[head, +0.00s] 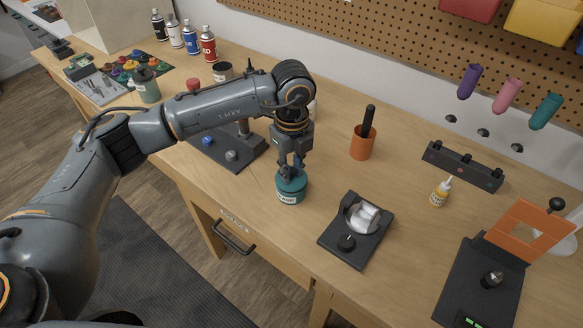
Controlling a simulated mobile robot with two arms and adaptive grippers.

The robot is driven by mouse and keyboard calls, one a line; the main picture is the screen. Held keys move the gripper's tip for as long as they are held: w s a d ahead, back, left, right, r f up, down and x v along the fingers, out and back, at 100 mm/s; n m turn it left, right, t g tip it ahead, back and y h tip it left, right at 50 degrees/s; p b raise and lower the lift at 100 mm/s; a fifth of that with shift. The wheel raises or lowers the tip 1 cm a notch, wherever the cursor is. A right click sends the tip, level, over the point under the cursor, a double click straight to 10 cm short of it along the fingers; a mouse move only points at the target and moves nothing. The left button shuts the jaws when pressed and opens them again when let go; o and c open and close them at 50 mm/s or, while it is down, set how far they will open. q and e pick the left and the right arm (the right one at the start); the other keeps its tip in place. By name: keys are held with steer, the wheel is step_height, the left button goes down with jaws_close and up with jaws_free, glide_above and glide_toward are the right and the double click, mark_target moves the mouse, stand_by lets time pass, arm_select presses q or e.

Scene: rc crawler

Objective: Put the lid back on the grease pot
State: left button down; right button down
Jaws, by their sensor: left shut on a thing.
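The teal grease pot (290,195) stands upright on the workbench near its front edge, with a pale label on its front. My left gripper (291,170) points down right over the pot and is shut on the teal lid (285,178). The lid is at the top of the pot, in line with it. The fingers partly hide the lid, and I cannot tell whether it is seated or just above the rim. My right gripper is not in view.
A black device with a white roll (357,228) is right of the pot. An orange cup (362,143) with a black-handled tool stands behind. A dark stand (232,150) lies left, partly behind my arm. A yellow-labelled bottle (440,193) stands further right.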

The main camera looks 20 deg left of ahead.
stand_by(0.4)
arm_select(q)
steer(key=c, duration=1.1)
jaws_free()
steer(key=shift+o, duration=0.2)
steer(key=o, duration=0.4)
steer(key=shift+r, duration=0.1)
steer(key=shift+r+p, duration=1.95)
steer(key=shift+r, duration=1.45)
